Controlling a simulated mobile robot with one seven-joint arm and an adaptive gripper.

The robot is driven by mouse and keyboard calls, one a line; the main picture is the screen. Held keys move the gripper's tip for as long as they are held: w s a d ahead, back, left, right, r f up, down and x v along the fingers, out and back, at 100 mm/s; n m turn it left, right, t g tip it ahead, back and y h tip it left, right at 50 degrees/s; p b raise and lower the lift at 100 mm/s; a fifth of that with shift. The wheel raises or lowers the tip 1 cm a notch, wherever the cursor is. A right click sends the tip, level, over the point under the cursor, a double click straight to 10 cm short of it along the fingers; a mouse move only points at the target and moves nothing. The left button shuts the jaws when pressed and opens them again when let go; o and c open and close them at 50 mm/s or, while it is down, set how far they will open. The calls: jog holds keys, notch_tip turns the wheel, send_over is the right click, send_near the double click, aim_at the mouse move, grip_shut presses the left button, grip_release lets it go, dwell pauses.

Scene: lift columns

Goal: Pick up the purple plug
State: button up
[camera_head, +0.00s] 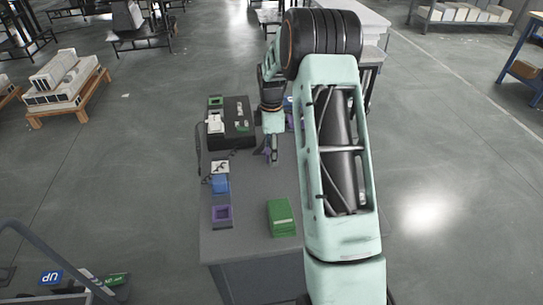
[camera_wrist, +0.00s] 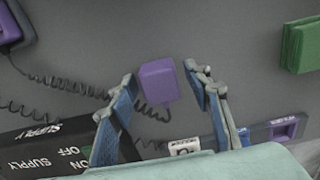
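The purple plug (camera_wrist: 159,82) is a small purple block in the middle of the wrist view. A coiled dark cord runs near it, partly behind the left finger. My gripper (camera_wrist: 160,72) is open, with one blue-and-grey finger on each side of the plug in the picture. Gaps show between the plug and both fingertips; I cannot tell the depth between them. In the head view my gripper (camera_head: 270,152) is low over the table, and my arm hides part of the area. The plug is not clear there.
A black supply box (camera_head: 238,112) stands on the grey table (camera_head: 247,235). A green block (camera_head: 281,217), a purple square part (camera_head: 222,215) and a blue part (camera_head: 220,184) lie nearer. Another purple part with a coiled cord (camera_wrist: 9,25) is at the wrist view's upper left.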

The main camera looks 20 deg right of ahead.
jog(key=c, duration=0.9)
jog(key=shift+r, duration=0.1)
jog(key=shift+r, duration=0.5)
notch_tip(320, 180, up, 2)
jog(key=shift+r, duration=0.15)
jog(key=s+r, duration=0.4)
jog(key=s, duration=0.3)
jog(key=s+a+r+b, duration=0.1)
jog(key=s+r, duration=0.4)
jog(key=s, duration=0.2)
jog(key=shift+a+r, duration=0.15)
jog(key=shift+r, duration=0.15)
